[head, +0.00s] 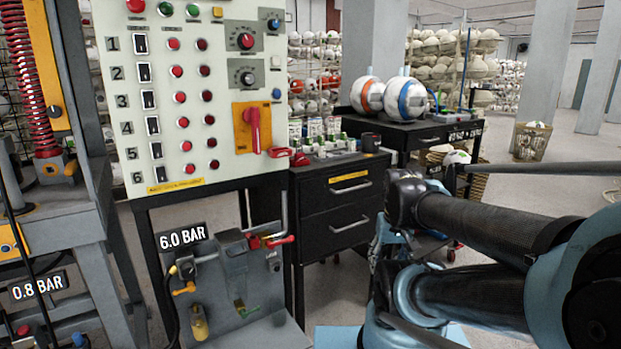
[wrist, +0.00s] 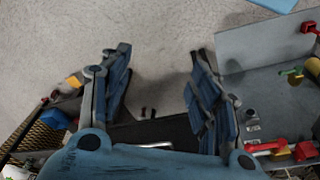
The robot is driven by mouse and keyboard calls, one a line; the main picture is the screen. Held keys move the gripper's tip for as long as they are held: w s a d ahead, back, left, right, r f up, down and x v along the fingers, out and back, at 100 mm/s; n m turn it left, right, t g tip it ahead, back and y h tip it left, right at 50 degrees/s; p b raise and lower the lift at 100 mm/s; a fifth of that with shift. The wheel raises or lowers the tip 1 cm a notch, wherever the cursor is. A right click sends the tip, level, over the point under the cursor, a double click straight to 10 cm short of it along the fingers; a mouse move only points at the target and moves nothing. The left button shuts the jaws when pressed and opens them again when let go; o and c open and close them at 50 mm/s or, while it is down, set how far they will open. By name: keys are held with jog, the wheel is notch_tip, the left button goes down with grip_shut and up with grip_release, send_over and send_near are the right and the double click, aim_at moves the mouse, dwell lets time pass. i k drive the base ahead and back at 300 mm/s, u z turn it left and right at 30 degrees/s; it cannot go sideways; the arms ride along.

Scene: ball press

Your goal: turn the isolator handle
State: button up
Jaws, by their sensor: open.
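The isolator handle (head: 254,130) is a red lever on a yellow plate (head: 239,139) at the lower right of the control panel in the head view. The lever hangs vertically, its long end pointing down. It does not show in the wrist view. My gripper (wrist: 160,62) is open and empty in the wrist view, with bare floor between its blue fingers. In the head view my gripper (head: 385,240) is partly hidden by my arm. It is well to the right of the handle and lower, near the black drawer cabinet, not touching the handle.
The panel (head: 205,85) carries numbered switches and red lamps. A black drawer cabinet (head: 340,203) stands right of it, with small items on top. Below the panel is a grey unit (head: 247,285) with red-handled valves. A black bench (head: 420,130) holds balls behind. Open floor lies at right.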

aim_at(251, 115)
jog(key=z, duration=1.05)
jog(key=k, duration=0.85)
jog(key=u, duration=1.05)
